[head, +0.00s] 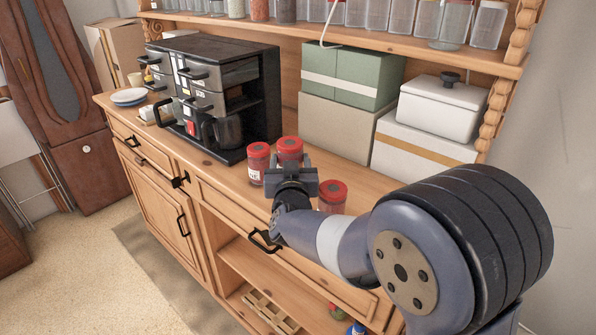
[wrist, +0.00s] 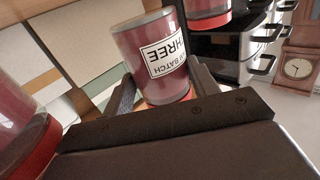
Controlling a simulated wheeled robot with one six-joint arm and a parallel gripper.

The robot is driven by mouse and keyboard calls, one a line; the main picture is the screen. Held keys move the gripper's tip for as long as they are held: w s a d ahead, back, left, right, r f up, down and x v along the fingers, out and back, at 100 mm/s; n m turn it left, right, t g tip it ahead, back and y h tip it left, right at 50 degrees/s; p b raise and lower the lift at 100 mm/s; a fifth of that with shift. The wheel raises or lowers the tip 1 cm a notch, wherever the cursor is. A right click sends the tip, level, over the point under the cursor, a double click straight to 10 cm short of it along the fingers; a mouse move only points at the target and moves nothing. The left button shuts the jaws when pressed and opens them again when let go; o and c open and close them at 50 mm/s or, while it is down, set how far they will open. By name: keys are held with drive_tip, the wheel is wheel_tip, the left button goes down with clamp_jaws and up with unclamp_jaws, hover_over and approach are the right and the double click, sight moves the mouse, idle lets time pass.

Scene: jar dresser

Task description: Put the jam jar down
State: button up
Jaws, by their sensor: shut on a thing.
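The held jam jar (head: 290,147), with a red lid, stands at my gripper's far side in the head view, partly hidden by the gripper. In the wrist view this jar (wrist: 148,55) lies between the two fingers, upside down in the picture, its white label reading "THREE" and "BATCH". My gripper (head: 291,177) is shut on it over the dresser top; it also shows in the wrist view (wrist: 160,88). I cannot tell whether the jar's base touches the wood. The dresser top (head: 215,172) is pale wood.
A red-lidded jar (head: 258,163) stands close on the left, another (head: 332,196) on the right, partly behind my arm. Green (head: 350,75) and white (head: 440,105) boxes line the back. A shelf of jars (head: 400,40) hangs above.

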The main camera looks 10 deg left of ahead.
drive_tip(key=shift+f, duration=2.6)
drive_tip(key=shift+f, duration=0.1)
drive_tip(key=shift+f, duration=0.15)
drive_tip(key=o, duration=0.9)
drive_tip(key=shift+f, duration=0.1)
drive_tip(key=o, duration=0.5)
drive_tip(key=shift+c, duration=0.2)
drive_tip(key=shift+r+p, duration=0.2)
drive_tip(key=shift+p, duration=0.15)
